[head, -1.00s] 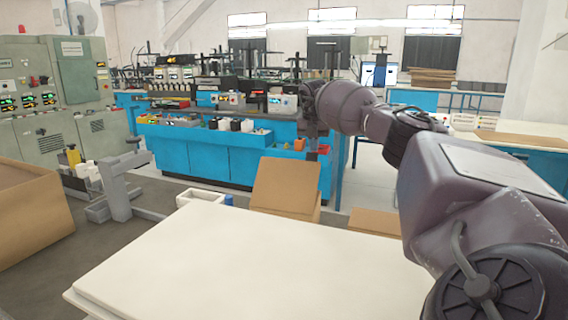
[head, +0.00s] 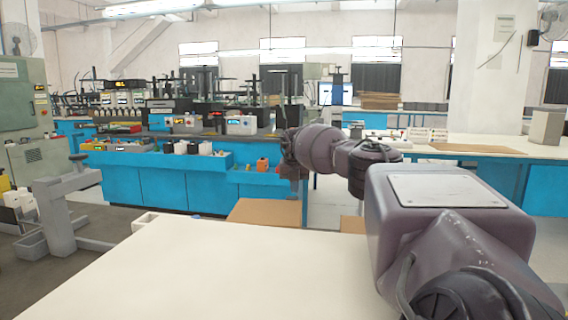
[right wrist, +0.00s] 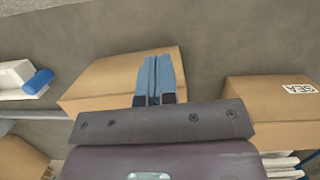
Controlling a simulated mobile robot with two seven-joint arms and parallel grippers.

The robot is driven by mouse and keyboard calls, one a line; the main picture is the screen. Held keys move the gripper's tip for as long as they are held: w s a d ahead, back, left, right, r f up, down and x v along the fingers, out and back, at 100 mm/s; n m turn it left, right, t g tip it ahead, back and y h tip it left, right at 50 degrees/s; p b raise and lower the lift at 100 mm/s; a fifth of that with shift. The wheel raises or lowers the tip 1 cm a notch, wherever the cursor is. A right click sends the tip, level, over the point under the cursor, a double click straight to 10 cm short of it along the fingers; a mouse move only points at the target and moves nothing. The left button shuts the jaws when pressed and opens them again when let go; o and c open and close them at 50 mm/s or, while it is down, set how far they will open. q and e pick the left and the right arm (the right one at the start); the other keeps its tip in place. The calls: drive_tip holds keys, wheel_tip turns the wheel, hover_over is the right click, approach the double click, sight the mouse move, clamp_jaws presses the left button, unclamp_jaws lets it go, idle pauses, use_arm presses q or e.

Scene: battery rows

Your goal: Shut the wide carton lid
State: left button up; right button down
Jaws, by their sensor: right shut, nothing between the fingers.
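A brown carton (head: 264,212) shows beyond the pale table in the head view; its lower part is hidden by the table. In the right wrist view the carton (right wrist: 105,76) lies just past my fingers, and its lid looks lying flat across the top. My right gripper (right wrist: 155,60) is shut and empty, with its blue fingertips over the lid; I cannot tell whether they touch it. In the head view my right arm reaches down at the carton's right, with the fingers hard to make out. My left gripper is not in view.
A pale table (head: 215,265) fills the foreground. A second carton (right wrist: 280,110) with a printed label stands at the right in the wrist view. A white tray with a blue item (right wrist: 38,81) is at the left. A blue workbench (head: 190,185) stands behind, with grey floor between.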

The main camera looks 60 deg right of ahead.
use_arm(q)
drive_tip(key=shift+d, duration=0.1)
use_arm(e)
drive_tip(key=shift+f, duration=0.65)
drive_tip(key=shift+f, duration=0.2)
